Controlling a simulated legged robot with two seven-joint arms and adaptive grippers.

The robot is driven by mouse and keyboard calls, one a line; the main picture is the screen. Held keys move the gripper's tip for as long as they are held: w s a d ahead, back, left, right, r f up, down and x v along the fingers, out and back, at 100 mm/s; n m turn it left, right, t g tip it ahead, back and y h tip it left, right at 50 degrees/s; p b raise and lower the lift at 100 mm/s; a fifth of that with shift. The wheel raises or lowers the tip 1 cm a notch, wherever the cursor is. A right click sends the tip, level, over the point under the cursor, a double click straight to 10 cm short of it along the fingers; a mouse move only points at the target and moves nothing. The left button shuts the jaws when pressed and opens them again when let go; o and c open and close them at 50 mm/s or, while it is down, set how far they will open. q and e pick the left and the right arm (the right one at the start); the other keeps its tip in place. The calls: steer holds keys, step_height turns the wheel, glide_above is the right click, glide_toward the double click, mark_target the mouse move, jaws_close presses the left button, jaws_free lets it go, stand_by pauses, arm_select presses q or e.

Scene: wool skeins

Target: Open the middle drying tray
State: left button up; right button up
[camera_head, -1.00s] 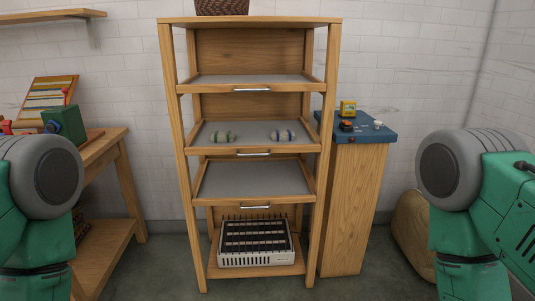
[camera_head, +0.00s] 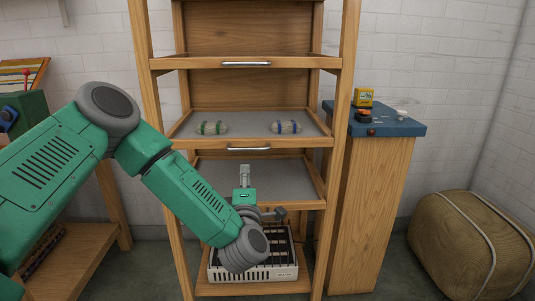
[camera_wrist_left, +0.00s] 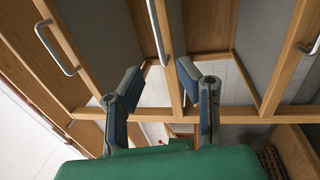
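The wooden drying rack (camera_head: 347,110) holds three grey-bottomed trays. My left gripper (camera_head: 245,174) appears just below that handle in the head view. In the left wrist view its fingers (camera_wrist_left: 160,75) are spread, empty, with the handle beyond them. My right gripper is out of view.
The top tray (camera_head: 190,64) is above; the lower tray (camera_head: 290,180) is partly behind my left arm. A white slatted crate (camera_head: 285,272) sits on the bottom shelf. A blue-topped cabinet (camera_head: 400,128) with small items stands right, near a tan bale (camera_head: 470,245).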

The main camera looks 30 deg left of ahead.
mark_target(247, 150)
arm_select(q)
steer(key=b+x, duration=0.1)
steer(key=x, duration=0.5)
steer(key=b+x, duration=0.1)
steer(key=x, duration=0.5)
steer(key=shift+f, duration=0.25)
steer(key=shift+w+a+r, duration=0.1)
steer(key=shift+w+a, duration=0.05)
steer(key=shift+w, duration=0.1)
steer(key=shift+w+r+b, duration=0.1)
steer(key=shift+b, duration=0.2)
steer(key=shift+d+r, duration=0.15)
steer(key=shift+d, duration=0.15)
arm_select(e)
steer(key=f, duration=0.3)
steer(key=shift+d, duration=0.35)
arm_select(q)
steer(key=c, duration=0.5)
steer(key=shift+a, duration=0.2)
jaws_close()
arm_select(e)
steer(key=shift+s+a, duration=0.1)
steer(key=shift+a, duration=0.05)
